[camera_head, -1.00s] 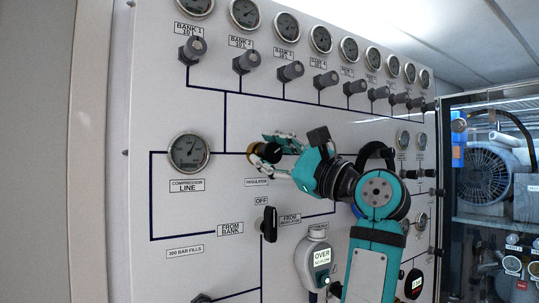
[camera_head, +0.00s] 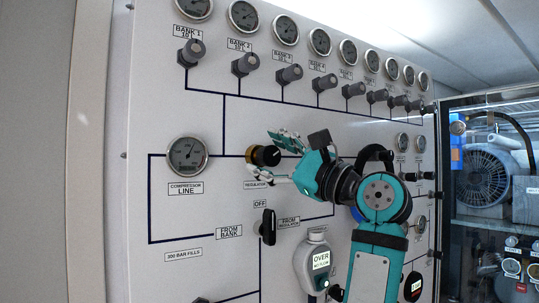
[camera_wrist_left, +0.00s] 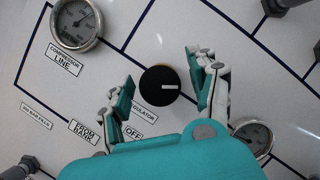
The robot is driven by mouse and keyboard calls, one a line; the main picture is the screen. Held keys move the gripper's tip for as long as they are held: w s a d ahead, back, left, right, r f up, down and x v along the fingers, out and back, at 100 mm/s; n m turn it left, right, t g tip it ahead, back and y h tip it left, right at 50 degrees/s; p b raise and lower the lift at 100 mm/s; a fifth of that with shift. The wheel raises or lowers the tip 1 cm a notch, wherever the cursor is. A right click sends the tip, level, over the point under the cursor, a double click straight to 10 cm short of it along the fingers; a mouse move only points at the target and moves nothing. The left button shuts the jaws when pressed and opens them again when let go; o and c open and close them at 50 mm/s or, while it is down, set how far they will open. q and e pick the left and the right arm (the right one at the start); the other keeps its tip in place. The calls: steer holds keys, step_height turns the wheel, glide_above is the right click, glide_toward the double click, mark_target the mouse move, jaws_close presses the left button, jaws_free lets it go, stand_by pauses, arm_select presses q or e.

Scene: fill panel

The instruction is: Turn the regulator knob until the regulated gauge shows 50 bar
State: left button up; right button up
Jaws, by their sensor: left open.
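The black regulator knob (camera_head: 265,155) with a brass-coloured collar sits on the white panel. In the left wrist view the knob (camera_wrist_left: 161,86) shows a white pointer mark toward the right. My left gripper (camera_head: 262,156) is open, with one finger above the knob and the other below it. In the left wrist view its fingers (camera_wrist_left: 160,80) stand on either side of the knob with gaps. A gauge (camera_wrist_left: 254,136) at the lower right there is partly hidden by my gripper; its label and reading are not legible. My right gripper is in no view.
The compressor line gauge (camera_head: 187,155) is left of the knob. Below are a black selector handle (camera_head: 268,226) marked OFF and a device (camera_head: 315,262) whose display reads OVER. Bank valves (camera_head: 245,65) and gauges line the top.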

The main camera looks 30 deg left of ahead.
arm_select(q)
steer(key=w+v, duration=0.1)
steer(key=v, duration=0.6)
steer(key=shift+s+d, duration=0.2)
steer(key=shift+s, duration=0.35)
steer(key=shift+a, duration=0.1)
